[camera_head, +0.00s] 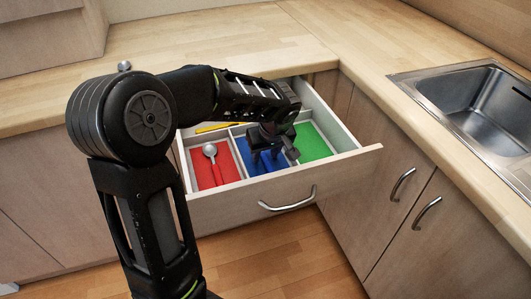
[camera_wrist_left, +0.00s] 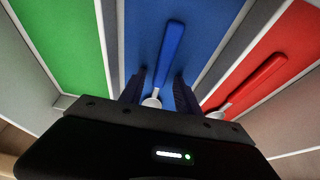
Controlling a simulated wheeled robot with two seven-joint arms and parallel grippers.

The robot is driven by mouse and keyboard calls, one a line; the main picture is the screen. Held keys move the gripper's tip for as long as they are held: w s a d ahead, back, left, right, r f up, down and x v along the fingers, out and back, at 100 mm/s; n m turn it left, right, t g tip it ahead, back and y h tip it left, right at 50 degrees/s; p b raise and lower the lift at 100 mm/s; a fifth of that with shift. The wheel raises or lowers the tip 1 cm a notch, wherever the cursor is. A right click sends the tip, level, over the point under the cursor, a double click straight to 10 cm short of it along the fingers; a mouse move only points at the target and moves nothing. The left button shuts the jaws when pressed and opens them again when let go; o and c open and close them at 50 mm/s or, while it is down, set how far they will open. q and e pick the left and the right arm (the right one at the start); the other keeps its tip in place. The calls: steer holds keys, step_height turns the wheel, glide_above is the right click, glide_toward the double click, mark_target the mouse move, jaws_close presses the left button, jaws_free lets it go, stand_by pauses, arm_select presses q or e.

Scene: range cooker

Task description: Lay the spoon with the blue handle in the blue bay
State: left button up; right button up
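The spoon with the blue handle (camera_wrist_left: 168,55) lies in the blue bay (camera_wrist_left: 143,35) in the left wrist view, its silver bowl towards my gripper. My left gripper (camera_wrist_left: 161,88) is low over that bay, its two fingers apart on either side of the spoon near the bowl, with gaps showing beside it. In the head view the left gripper (camera_head: 274,160) points down into the blue bay (camera_head: 244,150) and hides the blue spoon. My right gripper is not in view.
The open drawer (camera_head: 240,203) also has a red bay (camera_head: 200,176) holding a red-handled spoon (camera_head: 214,165), an empty-looking green bay (camera_head: 312,141) and a yellow item (camera_head: 212,128) behind. Drawer walls and dividers stand close around the gripper. A sink (camera_head: 480,105) is at right.

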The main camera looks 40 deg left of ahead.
arm_select(q)
steer(key=shift+r, duration=0.1)
steer(key=shift+r+p, duration=0.15)
steer(key=shift+p, duration=0.15)
steer(key=v, duration=1.1)
steer(key=shift+r+p, duration=0.3)
steer(key=shift+r, duration=0.1)
steer(key=shift+d, duration=0.1)
